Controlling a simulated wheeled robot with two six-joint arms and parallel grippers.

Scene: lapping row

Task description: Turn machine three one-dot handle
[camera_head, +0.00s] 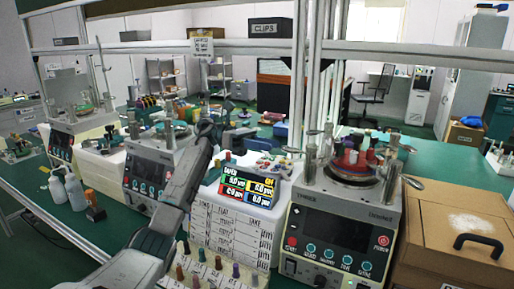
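Lapping machines stand in a row on the green bench. The nearest lapping machine (345,225) is at the right, with a front panel of knobs and several silver handles around its round plate. Another machine (150,170) is left of centre, and a third one (62,147) is at the far left. No number or dot mark is readable, so I cannot tell which handle has one dot. My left arm rises from the bottom in front of the middle machine. My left gripper (218,123) is beside that machine's upper right side; its fingers are too small to read. My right gripper is out of view.
A white block with a lit display (249,190) stands between the two nearer machines. A rack of coloured pegs (210,272) is at the bottom. A brown box (455,235) is at the right. White bottles (75,192) stand at left. Metal posts cross above the bench.

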